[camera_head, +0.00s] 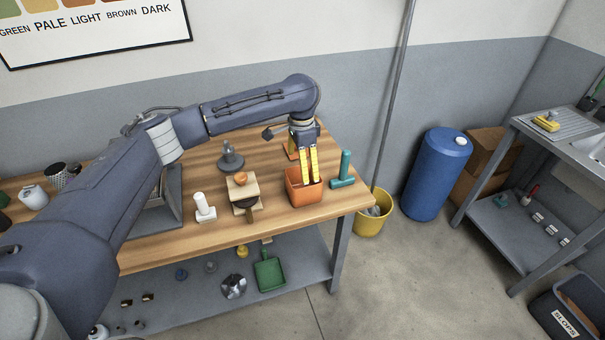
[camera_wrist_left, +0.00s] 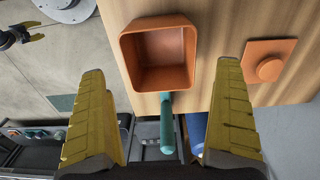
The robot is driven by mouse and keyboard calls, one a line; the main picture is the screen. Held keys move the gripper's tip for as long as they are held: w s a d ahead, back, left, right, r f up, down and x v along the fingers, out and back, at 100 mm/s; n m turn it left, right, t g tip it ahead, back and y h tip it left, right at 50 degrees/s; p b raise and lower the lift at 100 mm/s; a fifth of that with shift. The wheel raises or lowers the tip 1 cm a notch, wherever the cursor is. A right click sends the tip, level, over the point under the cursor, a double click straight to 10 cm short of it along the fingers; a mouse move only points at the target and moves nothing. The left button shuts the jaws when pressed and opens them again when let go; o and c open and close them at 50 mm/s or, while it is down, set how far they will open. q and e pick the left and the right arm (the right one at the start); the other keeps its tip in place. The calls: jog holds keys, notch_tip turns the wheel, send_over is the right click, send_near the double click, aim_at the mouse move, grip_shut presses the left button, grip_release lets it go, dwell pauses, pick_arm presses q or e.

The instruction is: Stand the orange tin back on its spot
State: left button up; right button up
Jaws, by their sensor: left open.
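The orange tin (camera_head: 303,193) is a square, open-topped box standing upright near the right end of the wooden bench. In the left wrist view the tin (camera_wrist_left: 133,68) shows its empty inside, beyond my fingertips and not between them. My left gripper (camera_head: 309,165) points down with its yellow fingers apart; in the head view they overlap the tin's far rim. The fingers (camera_wrist_left: 166,110) look empty in the wrist view, and I see no contact with the tin. A dark gripper with yellow tips (camera_wrist_left: 24,38), seemingly my right one, shows small at the upper left there.
A teal T-shaped tool (camera_head: 345,169) stands just right of the tin. An orange lid-like plate with a knob (camera_wrist_left: 270,67) lies nearby. Wooden blocks (camera_head: 243,190), a white tamper-like piece (camera_head: 204,207) and a grey cone-shaped piece (camera_head: 230,157) stand left. The bench front beside the tin is clear.

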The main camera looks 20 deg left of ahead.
pick_arm(q)
notch_tip(320, 180, up, 7)
dwell(0.4)
dwell(1.4)
